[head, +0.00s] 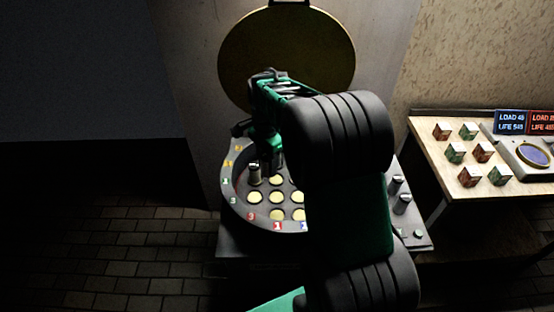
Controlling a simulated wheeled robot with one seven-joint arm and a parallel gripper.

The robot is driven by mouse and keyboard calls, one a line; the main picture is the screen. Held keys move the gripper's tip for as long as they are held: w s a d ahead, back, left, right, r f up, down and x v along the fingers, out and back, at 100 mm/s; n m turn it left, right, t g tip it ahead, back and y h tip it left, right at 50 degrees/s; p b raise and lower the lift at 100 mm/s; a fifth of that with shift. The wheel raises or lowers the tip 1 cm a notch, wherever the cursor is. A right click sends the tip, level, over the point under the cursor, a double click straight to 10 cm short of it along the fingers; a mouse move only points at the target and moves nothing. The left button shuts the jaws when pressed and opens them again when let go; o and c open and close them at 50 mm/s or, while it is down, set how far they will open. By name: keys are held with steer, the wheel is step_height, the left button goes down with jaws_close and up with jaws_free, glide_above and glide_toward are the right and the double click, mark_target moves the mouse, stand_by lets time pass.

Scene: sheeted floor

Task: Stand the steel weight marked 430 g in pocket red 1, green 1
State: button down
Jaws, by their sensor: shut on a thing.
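A round dark tray (233,204) holds rows of pockets with pale yellow bottoms, and coloured number tags run along its rim. A steel weight (255,175) stands upright in the upper left part of the tray. My gripper (264,157) is over that part, shut, with its dark fingers at the weight's top. The weight looks to be the held thing, but its grip is partly hidden and its marking cannot be read. I cannot tell whether its base touches a pocket. My arm hides the right side of the tray.
More steel weights (402,204) stand on the stand's right side, beyond my arm. A round gold lid (286,58) rises behind the tray. A wooden table (436,160) at right bears several small cubes (469,131), a dial device (533,155) and lettered signs (510,122).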

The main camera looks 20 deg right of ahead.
steer(key=w+d+f+m, duration=0.2)
steer(key=d+f+m, duration=0.2)
steer(key=m, duration=0.3)
steer(key=shift+w+m, duration=0.3)
steer(key=shift+w, duration=0.05)
step_height(320, 180, down, 12)
steer(key=b, duration=0.7)
steer(key=shift+f, duration=0.1)
steer(key=shift+f+b, duration=0.65)
steer(key=c, duration=0.8)
jaws_free()
